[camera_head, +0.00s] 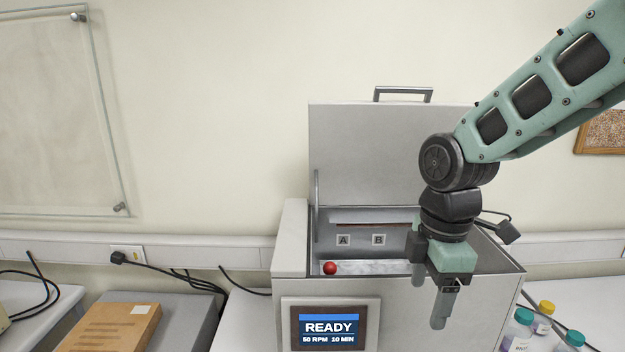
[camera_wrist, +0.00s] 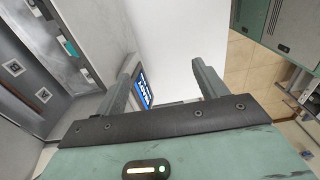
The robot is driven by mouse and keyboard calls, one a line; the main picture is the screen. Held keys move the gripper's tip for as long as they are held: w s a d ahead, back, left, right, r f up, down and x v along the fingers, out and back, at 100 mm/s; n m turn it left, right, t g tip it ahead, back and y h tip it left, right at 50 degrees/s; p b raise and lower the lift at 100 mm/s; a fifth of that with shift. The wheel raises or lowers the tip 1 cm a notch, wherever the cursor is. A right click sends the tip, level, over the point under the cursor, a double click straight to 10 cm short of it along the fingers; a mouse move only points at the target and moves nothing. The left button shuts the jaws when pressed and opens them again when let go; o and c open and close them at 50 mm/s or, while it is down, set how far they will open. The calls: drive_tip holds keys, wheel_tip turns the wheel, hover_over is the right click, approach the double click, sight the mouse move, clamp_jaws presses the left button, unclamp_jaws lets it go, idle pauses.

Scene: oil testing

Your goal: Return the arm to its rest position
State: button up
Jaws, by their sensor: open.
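My gripper (camera_head: 430,298) hangs below my bent arm at the right of the head view, in front of the open machine. Its fingers point down, one of them in front of the machine's front wall. In the wrist view my gripper (camera_wrist: 168,80) shows two spread fingers with nothing between them. The machine (camera_head: 288,262) has its lid (camera_head: 360,150) raised, and its screen (camera_head: 329,328) reads READY, 50 RPM, 10 MIN. My arm covers part of the chamber's right side.
Bottles with coloured caps (camera_head: 518,330) stand at the lower right. A brown box (camera_head: 118,328) lies at the lower left. Black cables (camera_head: 170,270) run along the wall. Green cabinets (camera_wrist: 285,30) show in the wrist view.

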drive_tip(key=s+a+f+m+b, duration=0.1)
drive_tip(key=s+f+m+b, duration=0.4)
drive_tip(key=s+f+b, duration=0.2)
drive_tip(key=s+a+f+m+b, duration=0.2)
drive_tip(key=s+f+m+b, duration=0.3)
drive_tip(key=s+f+b, duration=0.3)
drive_tip(key=s+f, duration=0.2)
drive_tip(key=s, duration=0.1)
drive_tip(key=shift+s+a+f, duration=0.15)
drive_tip(key=shift+a, duration=0.1)
